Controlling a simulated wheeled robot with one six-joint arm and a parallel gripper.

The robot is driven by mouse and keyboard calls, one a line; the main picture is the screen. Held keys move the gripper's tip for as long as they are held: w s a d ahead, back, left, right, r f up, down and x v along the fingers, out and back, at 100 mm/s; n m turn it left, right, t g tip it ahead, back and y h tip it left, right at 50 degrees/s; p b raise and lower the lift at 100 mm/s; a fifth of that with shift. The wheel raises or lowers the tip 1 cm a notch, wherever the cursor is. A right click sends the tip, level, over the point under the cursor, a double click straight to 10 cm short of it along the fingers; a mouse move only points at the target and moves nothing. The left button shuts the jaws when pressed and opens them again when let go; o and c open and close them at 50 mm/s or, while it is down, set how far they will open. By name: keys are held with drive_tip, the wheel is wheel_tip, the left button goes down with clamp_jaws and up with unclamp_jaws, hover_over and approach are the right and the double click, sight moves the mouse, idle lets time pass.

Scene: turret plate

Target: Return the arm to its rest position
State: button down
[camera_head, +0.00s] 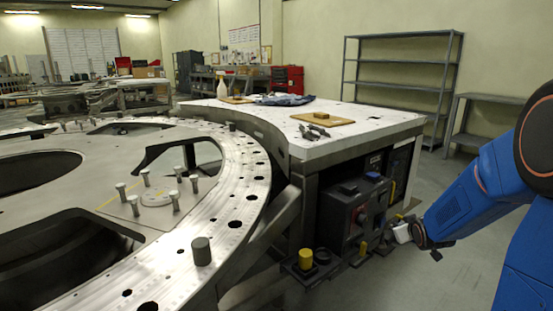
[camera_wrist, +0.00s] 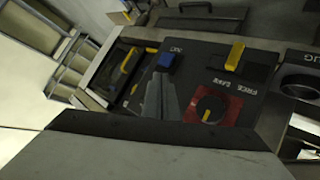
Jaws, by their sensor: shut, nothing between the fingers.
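My blue arm (camera_head: 465,205) reaches in from the right edge of the head view, bent low. My gripper (camera_head: 385,241) is at its end, in front of the dark control box (camera_head: 334,218) under the white-topped table. In the wrist view my gripper (camera_wrist: 160,80) shows as two grey fingers shut together with nothing between them. They point at the panel, near a blue block (camera_wrist: 166,60) and left of a red plate with a round dark knob (camera_wrist: 209,109). I cannot tell whether the fingertips touch the panel.
A yellow handle (camera_wrist: 235,54) stands on the panel. In the head view a yellow cylinder (camera_head: 305,259) stands on a low dark base beside the box. The large metal ring plate (camera_head: 235,213) fills the left. Shelving (camera_head: 400,86) stands behind. The floor at front right is clear.

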drive_tip(key=s+a+r+m+g, duration=0.1)
drive_tip(key=s+a+r, duration=0.2)
drive_tip(key=s, duration=0.4)
drive_tip(key=s+a+r+g, duration=0.2)
drive_tip(key=s+a, duration=0.1)
drive_tip(key=s, duration=0.4)
drive_tip(key=s+a+r+m+g, duration=0.1)
drive_tip(key=s+a+r, duration=0.25)
drive_tip(key=s, duration=0.35)
drive_tip(key=s+a+g+y, duration=0.1)
drive_tip(key=s+a, duration=0.2)
drive_tip(key=s, duration=0.7)
drive_tip(key=s+a+m+g+y, duration=0.1)
drive_tip(key=s+a, duration=0.2)
drive_tip(key=s, duration=0.8)
drive_tip(key=shift+a+f+g, duration=0.35)
drive_tip(key=shift+g, duration=0.05)
